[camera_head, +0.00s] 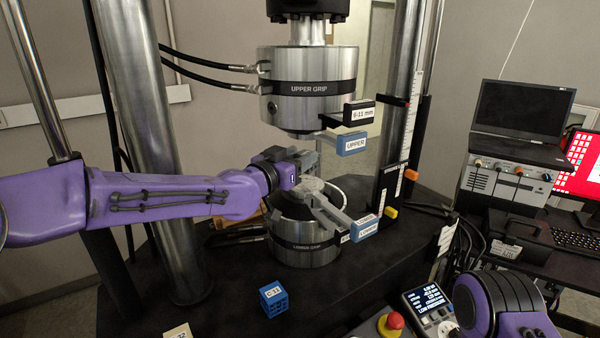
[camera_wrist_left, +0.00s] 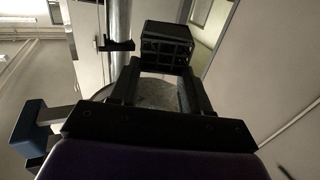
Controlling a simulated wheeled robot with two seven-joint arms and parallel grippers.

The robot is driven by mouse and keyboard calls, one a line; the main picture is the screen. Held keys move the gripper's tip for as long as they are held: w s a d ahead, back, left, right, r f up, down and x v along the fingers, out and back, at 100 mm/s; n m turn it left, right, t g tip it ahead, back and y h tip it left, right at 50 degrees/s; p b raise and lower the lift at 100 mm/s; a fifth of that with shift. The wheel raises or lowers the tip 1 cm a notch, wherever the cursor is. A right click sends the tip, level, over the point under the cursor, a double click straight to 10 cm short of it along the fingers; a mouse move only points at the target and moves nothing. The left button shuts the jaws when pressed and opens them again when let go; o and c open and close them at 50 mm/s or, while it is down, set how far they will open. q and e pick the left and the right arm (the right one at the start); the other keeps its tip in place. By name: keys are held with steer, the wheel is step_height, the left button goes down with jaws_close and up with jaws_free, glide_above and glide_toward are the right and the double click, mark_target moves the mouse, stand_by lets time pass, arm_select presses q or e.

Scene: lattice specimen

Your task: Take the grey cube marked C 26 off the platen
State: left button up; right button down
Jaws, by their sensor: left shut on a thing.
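My left gripper (camera_head: 309,178) reaches in from the left over the lower grip (camera_head: 303,252). In the left wrist view its two fingers (camera_wrist_left: 160,82) are shut on a dark lattice cube (camera_wrist_left: 165,46) at their tips. I take this for the grey cube, but no C 26 mark is readable. In the head view the cube is hard to tell apart from the grey gripper parts. The round platen shows behind the fingers in the wrist view; I cannot tell whether the cube touches it. My right gripper is out of view.
The upper grip (camera_head: 307,110) hangs above, with a blue UPPER block (camera_head: 350,144). A blue LOWER block (camera_head: 365,227) stands right of the lower grip. A blue lattice cube (camera_head: 273,298) lies on the black table in front. A control box with a red button (camera_head: 394,321) is front right.

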arm_select(q)
steer(key=b+v, duration=0.2)
steer(key=v, duration=1.5)
steer(key=shift+s+a+f, duration=0.2)
